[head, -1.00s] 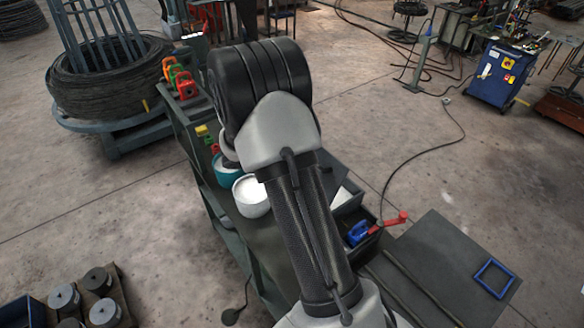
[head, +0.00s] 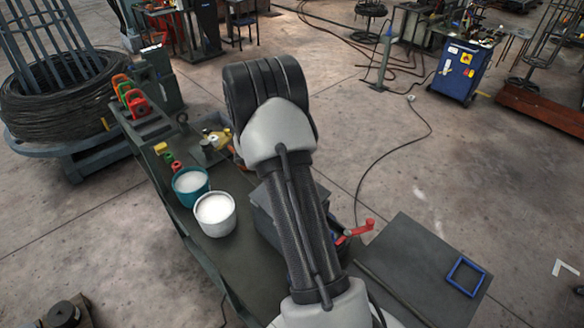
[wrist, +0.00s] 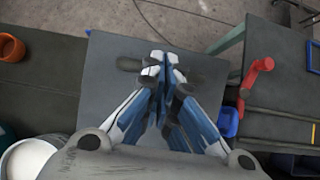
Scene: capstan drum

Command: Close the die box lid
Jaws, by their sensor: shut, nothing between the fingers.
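A flat grey panel, which looks like the die box lid (wrist: 108,98), faces the camera beneath my gripper in the wrist view. A dark bar-like part shows on it on both sides of the fingertips. My gripper (wrist: 164,58) is shut and empty, its fingertips over the bar; I cannot tell whether they touch it. In the head view a grey box side or lid (head: 262,215) shows left of my arm, which hides the rest and my gripper. I cannot tell whether the lid sits fully down.
A white-filled pale bucket (head: 214,214) and a teal bucket (head: 190,185) stand left of the box. A red crank handle (wrist: 256,76) and a blue object (wrist: 228,122) are to its right. A blue square frame (head: 466,276) lies on the dark panel at right.

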